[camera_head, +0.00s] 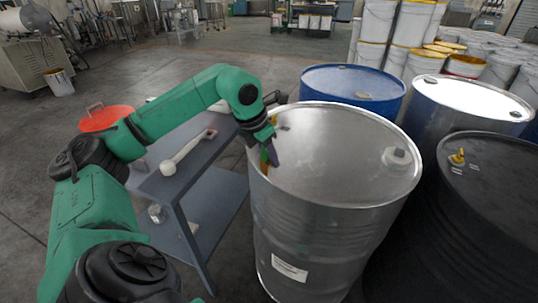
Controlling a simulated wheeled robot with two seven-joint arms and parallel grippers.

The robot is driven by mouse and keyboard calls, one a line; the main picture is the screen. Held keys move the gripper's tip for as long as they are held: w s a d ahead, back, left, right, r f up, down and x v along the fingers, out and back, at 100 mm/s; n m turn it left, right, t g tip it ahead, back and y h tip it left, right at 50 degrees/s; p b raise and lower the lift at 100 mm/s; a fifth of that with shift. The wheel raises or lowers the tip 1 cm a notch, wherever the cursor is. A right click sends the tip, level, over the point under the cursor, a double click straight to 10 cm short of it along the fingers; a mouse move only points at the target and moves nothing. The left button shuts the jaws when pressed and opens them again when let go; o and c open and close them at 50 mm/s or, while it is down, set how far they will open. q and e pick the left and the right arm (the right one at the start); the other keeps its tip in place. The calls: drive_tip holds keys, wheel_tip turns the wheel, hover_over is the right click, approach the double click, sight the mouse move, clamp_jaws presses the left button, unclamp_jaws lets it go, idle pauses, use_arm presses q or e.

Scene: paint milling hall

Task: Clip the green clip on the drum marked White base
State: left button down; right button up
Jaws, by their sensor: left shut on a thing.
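My left gripper (270,150) comes in from the left and is at the left rim of the open-looking silver drum (330,225). It is shut on a small green piece, likely the green clip (264,157), mostly hidden by the fingers. The clip is at the rim; I cannot tell if it touches it. A white label (289,268) is on the drum's lower front; its writing is too small to read. My right gripper is not in view.
A blue drum (352,84), another silver drum (470,98) and a black drum (480,210) with a yellow fitting (457,157) stand close by.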

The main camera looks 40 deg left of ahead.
sight(272, 178)
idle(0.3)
use_arm(q)
drive_tip(key=shift+f+b, duration=0.45)
drive_tip(key=shift+f, duration=0.15)
drive_tip(key=shift+f+b, duration=1.7)
drive_tip(key=shift+f, duration=0.45)
drive_tip(key=shift+c, duration=2.4)
unclamp_jaws()
drive_tip(key=p+v, duration=0.2)
drive_tip(key=v, duration=1.2)
drive_tip(key=shift+r+p, duration=0.3)
drive_tip(key=shift+r, duration=0.05)
